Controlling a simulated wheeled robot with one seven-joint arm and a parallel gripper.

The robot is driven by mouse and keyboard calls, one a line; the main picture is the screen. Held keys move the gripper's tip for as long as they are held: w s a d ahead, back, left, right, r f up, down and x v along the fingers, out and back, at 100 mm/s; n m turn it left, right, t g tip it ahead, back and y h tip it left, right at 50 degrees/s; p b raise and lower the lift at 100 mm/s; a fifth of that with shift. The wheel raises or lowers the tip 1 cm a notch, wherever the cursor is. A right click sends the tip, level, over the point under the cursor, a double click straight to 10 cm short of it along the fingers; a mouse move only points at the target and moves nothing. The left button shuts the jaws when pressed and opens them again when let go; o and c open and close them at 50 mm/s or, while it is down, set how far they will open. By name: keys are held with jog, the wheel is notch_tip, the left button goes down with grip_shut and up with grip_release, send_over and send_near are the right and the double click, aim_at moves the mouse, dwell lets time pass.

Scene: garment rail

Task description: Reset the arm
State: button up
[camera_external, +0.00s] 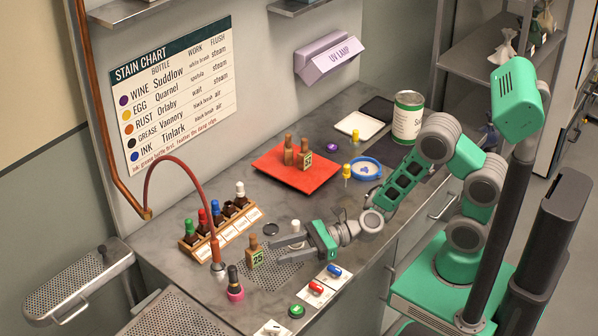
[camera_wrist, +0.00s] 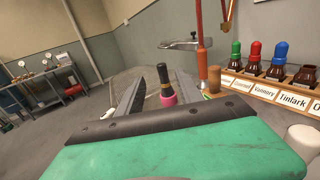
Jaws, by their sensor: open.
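My green and grey gripper (camera_external: 274,253) is open and empty, low over the perforated drain area of the grey counter (camera_external: 185,262). Its fingers point left. In the wrist view the two fingers (camera_wrist: 160,88) are spread. A dark bottle or brush with a pink base (camera_wrist: 167,96) shows between them, farther off. My arm is stretched out low over the counter from its green base at the right.
A rack of capped bottles (camera_external: 222,228) stands behind the gripper. A hose arches over its left end. A white cap (camera_external: 296,227) is close beside the gripper. Red and blue items (camera_external: 325,287) lie on cards in front. A red mat (camera_external: 278,174) with blocks lies farther back.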

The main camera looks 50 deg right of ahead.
dwell(0.4)
jog(key=w+d+r+n+g+h+p, duration=0.25)
jog(key=d+r+n+h+p, duration=0.5)
jog(key=n, duration=0.85)
jog(key=s+d+r+n+h+p, duration=0.2)
jog(key=d+r, duration=0.2)
jog(key=d, duration=0.4)
jog(key=s+d+r+n+h+p, duration=0.2)
jog(key=d+r+n+h+p, duration=0.1)
jog(key=d, duration=0.6)
jog(key=s+d+r+n+h+p, duration=0.2)
jog(key=d+r, duration=0.3)
jog(key=d, duration=0.3)
jog(key=shift+s+d+r+n+g+h+p, duration=0.15)
jog(key=shift+s+r+n+g+h+p, duration=0.15)
jog(key=shift+s+g+h+p, duration=0.25)
